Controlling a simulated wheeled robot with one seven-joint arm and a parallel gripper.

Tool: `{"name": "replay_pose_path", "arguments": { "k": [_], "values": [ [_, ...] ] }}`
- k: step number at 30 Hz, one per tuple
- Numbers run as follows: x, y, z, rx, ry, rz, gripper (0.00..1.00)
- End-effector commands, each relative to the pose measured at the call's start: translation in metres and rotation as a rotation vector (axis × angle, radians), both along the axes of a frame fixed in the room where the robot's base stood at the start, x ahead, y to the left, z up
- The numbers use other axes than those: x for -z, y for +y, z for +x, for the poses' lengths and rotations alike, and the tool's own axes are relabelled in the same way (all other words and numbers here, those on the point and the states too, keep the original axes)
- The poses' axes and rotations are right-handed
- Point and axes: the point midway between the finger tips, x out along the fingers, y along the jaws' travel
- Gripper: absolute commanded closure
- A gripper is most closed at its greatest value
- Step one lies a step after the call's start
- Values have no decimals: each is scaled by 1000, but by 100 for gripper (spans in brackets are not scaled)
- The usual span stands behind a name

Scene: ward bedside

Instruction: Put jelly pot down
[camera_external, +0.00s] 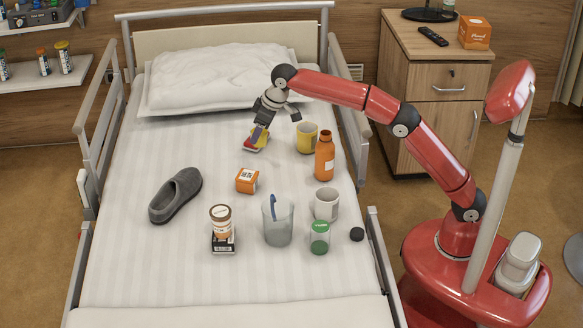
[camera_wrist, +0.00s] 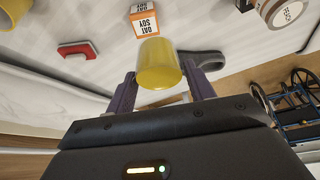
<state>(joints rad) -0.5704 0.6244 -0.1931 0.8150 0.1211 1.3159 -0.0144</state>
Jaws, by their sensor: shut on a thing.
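The jelly pot, a small yellow cup (camera_wrist: 158,66), is between the purple fingers of my gripper (camera_wrist: 160,88) in the wrist view. My gripper (camera_external: 259,133) is shut on it. A flat red thing (camera_wrist: 77,50) with a dark edge lies on the sheet close by, apart from the pot in the wrist view.
An orange-and-white box (camera_external: 247,180), a grey slipper (camera_external: 176,196), a yellow mug (camera_external: 306,138) and an orange bottle (camera_external: 324,157) stand or lie around. A tumbler (camera_external: 278,222), white mug (camera_external: 326,204) and green-lidded jar (camera_external: 319,237) are nearer. The sheet left of the gripper is clear.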

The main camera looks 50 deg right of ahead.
Motion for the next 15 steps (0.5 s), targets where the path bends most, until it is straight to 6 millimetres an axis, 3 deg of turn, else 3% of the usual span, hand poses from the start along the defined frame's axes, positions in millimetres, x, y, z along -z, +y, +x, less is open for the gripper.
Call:
{"name": "replay_pose_path", "arguments": {
  "k": [1, 6, 11, 15],
  "values": [
    [6, -18, -6, 15, 0, 4, 71],
    [9, -57, -24, 43, 0, -1, 71],
    [14, -72, -33, 51, 0, -2, 71],
    [40, -75, -35, 52, 5, -5, 71]
  ]
}}
